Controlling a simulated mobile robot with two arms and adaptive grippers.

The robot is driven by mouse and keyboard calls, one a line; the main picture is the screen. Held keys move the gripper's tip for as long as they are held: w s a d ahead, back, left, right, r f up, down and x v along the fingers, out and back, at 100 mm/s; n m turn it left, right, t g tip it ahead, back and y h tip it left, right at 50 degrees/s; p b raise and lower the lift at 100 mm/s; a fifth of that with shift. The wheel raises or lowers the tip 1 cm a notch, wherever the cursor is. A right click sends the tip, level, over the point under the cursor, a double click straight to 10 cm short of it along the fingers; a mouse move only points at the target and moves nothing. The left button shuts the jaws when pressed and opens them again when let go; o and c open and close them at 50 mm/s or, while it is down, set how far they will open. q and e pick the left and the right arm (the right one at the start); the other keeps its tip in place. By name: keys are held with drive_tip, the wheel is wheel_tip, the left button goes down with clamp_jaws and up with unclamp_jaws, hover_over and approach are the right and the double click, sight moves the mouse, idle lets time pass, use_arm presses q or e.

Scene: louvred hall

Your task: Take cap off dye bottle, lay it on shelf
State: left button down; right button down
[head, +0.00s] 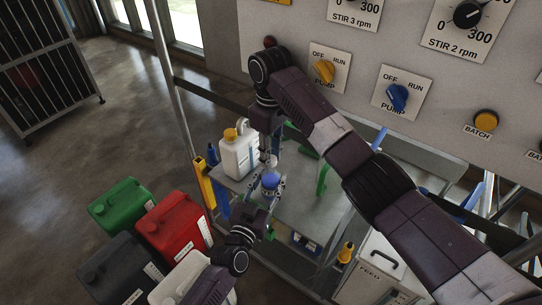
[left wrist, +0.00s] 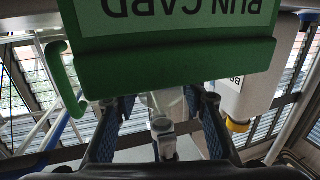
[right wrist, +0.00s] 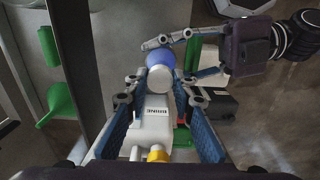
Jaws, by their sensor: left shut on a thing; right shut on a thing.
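The dye bottle (head: 270,181) shows as a small rounded blue body over the grey shelf (head: 312,200); its blue also shows in the right wrist view (right wrist: 160,57). My left gripper (head: 269,187) is shut around it from the front. A small whitish cap (head: 271,162) is above the blue body; it also shows in the right wrist view (right wrist: 158,80). My right gripper (right wrist: 160,84) reaches down from above and is shut on the cap. Cap and bottle look very close; I cannot tell whether they touch. Fingers hide part of both.
A white jug (head: 238,155) with a yellow cap stands left of my grippers. A green run card holder (left wrist: 165,58) is close beyond my left gripper. The control panel (head: 300,30) rises behind. Green (head: 120,203) and red (head: 173,226) canisters stand on the floor. The shelf's right part looks bare.

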drive_tip(key=shift+r, duration=2)
use_arm(q)
drive_tip(key=c, duration=1.1)
unclamp_jaws()
drive_tip(key=shift+c, duration=0.2)
drive_tip(key=v, duration=1.2)
use_arm(e)
drive_tip(key=shift+f, duration=0.1)
